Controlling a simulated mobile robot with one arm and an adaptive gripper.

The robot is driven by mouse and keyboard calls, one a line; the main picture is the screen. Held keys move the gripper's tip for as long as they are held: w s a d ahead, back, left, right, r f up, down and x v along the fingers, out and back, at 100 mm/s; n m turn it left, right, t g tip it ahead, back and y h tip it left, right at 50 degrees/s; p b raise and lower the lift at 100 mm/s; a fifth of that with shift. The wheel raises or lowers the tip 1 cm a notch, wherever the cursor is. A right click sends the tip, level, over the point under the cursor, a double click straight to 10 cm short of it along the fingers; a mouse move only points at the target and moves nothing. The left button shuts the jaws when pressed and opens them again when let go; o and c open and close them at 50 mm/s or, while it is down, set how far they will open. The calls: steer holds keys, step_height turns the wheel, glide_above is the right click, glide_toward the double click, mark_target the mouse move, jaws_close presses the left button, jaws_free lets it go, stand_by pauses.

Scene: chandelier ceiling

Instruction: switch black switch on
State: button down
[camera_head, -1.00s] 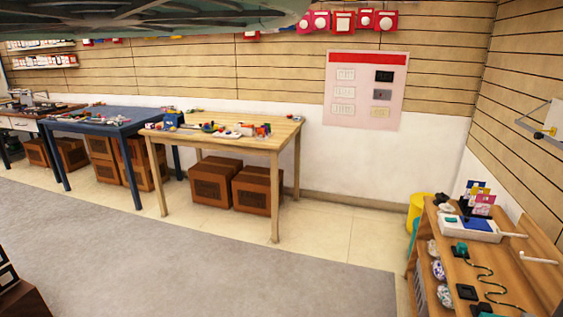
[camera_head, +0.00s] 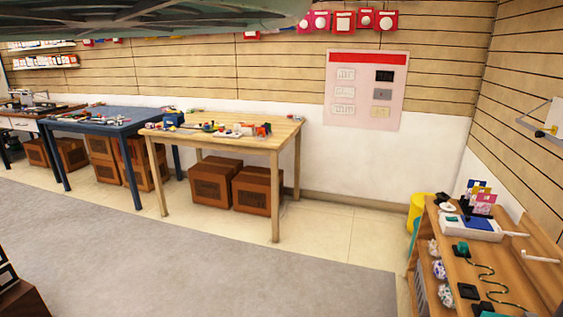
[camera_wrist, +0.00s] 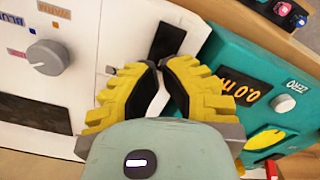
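In the wrist view, a black rectangular switch (camera_wrist: 167,41) is set in a white panel (camera_wrist: 115,30), just beyond my fingertips. My gripper (camera_wrist: 161,66) has yellow ribbed fingers with dark inner pads. Its tips come together with nothing seen held between them, and they look close to the panel just below the switch. I cannot tell whether they touch it. In the head view my gripper does not show. A pale wall panel (camera_head: 340,115) with a red top strip carries a black square (camera_head: 384,76); I cannot tell whether it is a switch.
In the wrist view, a grey knob (camera_wrist: 47,57) sits at left, and a teal device (camera_wrist: 225,50) with an orange-digit display is close at right. The head view shows a wooden table (camera_head: 275,140), a blue table (camera_head: 75,122), and a cluttered wooden bench (camera_head: 448,258). The grey floor (camera_head: 220,260) is clear.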

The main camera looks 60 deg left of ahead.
steer(key=shift+f+b, duration=0.9)
steer(key=shift+f, duration=0.25)
stand_by(0.5)
step_height(320, 180, up, 7)
steer(key=p, duration=0.6)
steer(key=shift+p, duration=0.4)
